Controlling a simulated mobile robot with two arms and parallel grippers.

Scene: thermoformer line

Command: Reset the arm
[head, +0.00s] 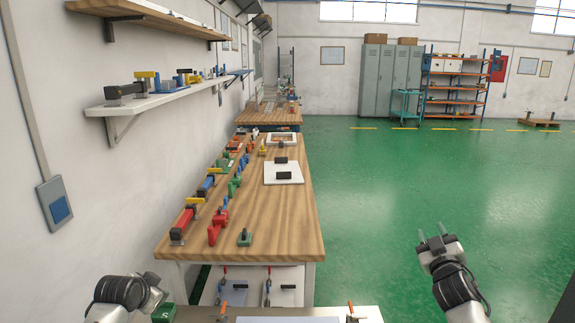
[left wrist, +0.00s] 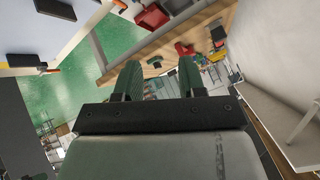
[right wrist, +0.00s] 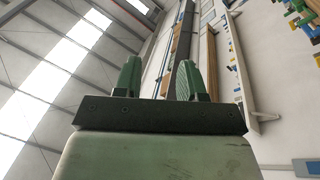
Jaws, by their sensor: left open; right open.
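My right gripper (head: 436,240) is raised over the green floor at the right of the head view. Its two fingers are apart with nothing between them. The fingers also show apart in the right wrist view (right wrist: 158,78), against the ceiling and wall. My left arm is at the lower left of the head view, where its fingertips are hard to make out. In the left wrist view the left gripper (left wrist: 160,80) has its two fingers apart and empty, with part of a wooden bench beyond them.
A wooden bench (head: 280,219) with several red, green, blue and yellow clamps runs along the left wall. A white shelf (head: 135,104) hangs above it. A table edge with white panels is at the bottom. Green floor (head: 370,190) is clear on the right.

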